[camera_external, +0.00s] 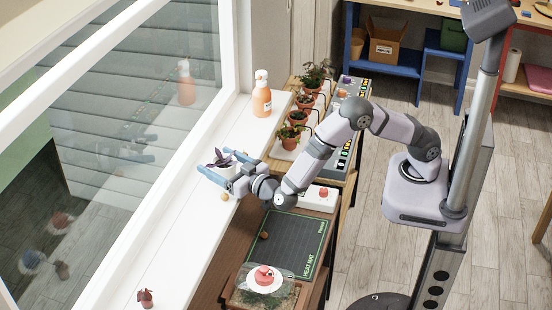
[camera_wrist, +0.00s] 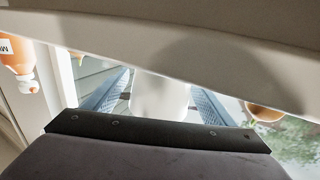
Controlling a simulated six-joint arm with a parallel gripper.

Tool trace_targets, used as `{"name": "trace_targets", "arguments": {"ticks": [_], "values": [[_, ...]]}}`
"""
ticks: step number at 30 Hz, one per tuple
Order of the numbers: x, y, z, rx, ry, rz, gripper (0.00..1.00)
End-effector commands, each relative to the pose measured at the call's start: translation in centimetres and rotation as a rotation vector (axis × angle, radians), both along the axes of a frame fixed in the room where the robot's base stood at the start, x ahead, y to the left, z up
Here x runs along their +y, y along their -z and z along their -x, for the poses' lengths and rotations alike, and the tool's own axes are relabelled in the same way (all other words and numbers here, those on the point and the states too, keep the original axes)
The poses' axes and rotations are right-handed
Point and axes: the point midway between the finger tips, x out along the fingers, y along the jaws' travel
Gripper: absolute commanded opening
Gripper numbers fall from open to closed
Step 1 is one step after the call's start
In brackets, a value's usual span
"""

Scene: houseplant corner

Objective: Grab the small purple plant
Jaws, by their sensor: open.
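The small purple plant (camera_external: 220,157) has dark purple leaves and stands in a white pot (camera_external: 227,171) on the white window sill. My gripper (camera_external: 220,168) has its blue fingers open, one on each side of the white pot. The leaves are not clear in that view. I cannot tell whether either finger touches the pot.
An orange spray bottle (camera_external: 261,95) stands farther along the sill (camera_external: 185,215). Several potted plants (camera_external: 297,118) stand on the bench beyond. A small terracotta pot (camera_external: 146,299) sits at the near sill. The window is close at left.

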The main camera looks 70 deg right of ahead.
Motion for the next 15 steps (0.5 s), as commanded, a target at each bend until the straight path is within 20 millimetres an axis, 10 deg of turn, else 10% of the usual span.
{"name": "trace_targets", "arguments": {"ticks": [13, 15], "values": [[-0.56, 0.04, -1.5, 0.0, -0.002, 0.0, 0.78], [-0.55, 0.04, -1.49, 0.0, -0.002, 0.0, 0.62]]}}
